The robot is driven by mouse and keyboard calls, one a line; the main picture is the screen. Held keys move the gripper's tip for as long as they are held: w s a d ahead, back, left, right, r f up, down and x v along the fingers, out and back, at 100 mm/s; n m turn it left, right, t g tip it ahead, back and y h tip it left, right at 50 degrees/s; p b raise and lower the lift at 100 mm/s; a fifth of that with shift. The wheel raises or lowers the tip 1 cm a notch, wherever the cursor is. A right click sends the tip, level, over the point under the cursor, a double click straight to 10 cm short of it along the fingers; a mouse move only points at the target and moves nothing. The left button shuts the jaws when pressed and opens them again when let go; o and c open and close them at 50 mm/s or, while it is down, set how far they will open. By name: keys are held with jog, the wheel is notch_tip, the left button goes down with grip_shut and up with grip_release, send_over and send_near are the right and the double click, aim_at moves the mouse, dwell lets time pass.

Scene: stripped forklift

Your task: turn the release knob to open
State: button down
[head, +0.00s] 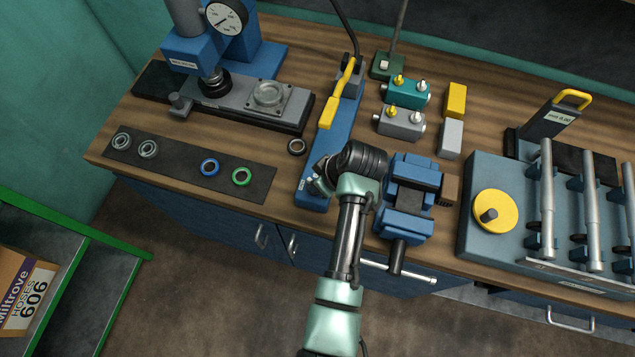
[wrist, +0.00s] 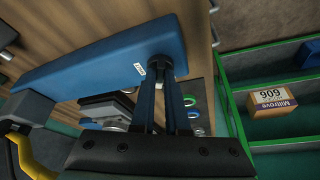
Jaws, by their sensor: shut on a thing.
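The release knob (wrist: 160,61) is a small dark round part at the near end of a long blue body (wrist: 90,65), beside a small white label. Most of it is hidden between the fingertips, so I cannot tell how far it is turned. My gripper (wrist: 163,72) is shut on the knob, one finger on each side. In the head view my gripper (head: 318,184) is at the front end of the same blue body (head: 343,125), near the bench edge. A yellow lever (head: 337,95) lies along the body's far part.
A blue vise (head: 408,190) stands close right of my wrist. A press (head: 215,50) stands back left. A yellow-faced wheel (head: 495,211) is at right.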

jog(key=n, duration=0.1)
jog(key=n+g+b, duration=0.1)
jog(key=n, duration=0.1)
jog(key=n+y+b, duration=0.1)
jog(key=n, duration=0.1)
jog(key=shift+w+d, duration=0.2)
jog(key=shift+w, duration=0.1)
jog(key=shift+g, duration=0.3)
jog(key=c, duration=0.9)
grip_release()
jog(key=shift+b, duration=0.3)
jog(key=shift+p+v, duration=0.65)
jog(key=shift+v, duration=5.85)
